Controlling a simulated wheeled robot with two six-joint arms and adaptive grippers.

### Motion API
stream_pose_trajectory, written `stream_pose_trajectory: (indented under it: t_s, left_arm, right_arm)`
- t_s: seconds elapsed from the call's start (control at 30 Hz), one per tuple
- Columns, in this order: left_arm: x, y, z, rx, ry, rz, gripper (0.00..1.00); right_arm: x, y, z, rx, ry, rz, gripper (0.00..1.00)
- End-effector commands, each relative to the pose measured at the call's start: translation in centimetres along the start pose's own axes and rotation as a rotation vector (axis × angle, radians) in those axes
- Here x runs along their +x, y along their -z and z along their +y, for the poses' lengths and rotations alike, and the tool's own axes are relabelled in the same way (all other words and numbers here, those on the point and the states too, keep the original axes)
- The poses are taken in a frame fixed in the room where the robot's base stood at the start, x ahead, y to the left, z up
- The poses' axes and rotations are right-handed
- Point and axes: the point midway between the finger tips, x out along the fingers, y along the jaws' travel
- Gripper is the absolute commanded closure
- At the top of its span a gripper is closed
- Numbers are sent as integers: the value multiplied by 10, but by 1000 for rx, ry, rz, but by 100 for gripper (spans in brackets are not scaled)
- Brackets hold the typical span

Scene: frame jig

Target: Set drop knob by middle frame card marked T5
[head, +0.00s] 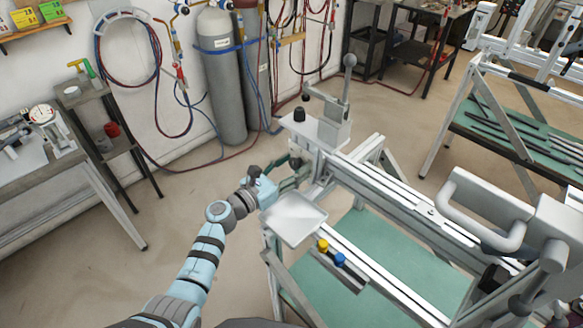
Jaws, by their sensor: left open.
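A frame jig with white rails (400,208) stands at the right. A black knob (299,114) sits on the flat plate (310,130) at the jig's far-left corner, below an upright lever with a grey ball end (349,60). A yellow knob (322,245) and a blue knob (339,258) sit side by side on the jig's near side. I cannot make out any card marked T5. My left gripper (293,174) is open beside the jig's left end, below the plate. Its fingertips are partly lost against the jig. My right gripper is not in view.
A pale shallow tray (293,218) juts from the jig just below my left gripper. A big curved handle (480,210) stands at the right. Gas cylinders (220,75) and hoses line the wall. Floor is open between the left workbench (60,170) and the jig.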

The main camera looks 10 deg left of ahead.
Motion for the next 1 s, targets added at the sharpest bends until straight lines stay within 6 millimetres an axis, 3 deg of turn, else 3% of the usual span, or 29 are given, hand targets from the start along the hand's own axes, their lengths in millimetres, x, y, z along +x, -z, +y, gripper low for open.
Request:
stream_pose_trajectory:
  t_s: [0.2,0.5,1.0]
  left_arm:
    - [1,0,0,0,1,0,51]
    - [1,0,-1,0,1,0,97]
    - [1,1,0,116,1,-2,97]
  right_arm:
    - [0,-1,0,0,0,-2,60]
    - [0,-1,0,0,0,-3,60]
    - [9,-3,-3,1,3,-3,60]
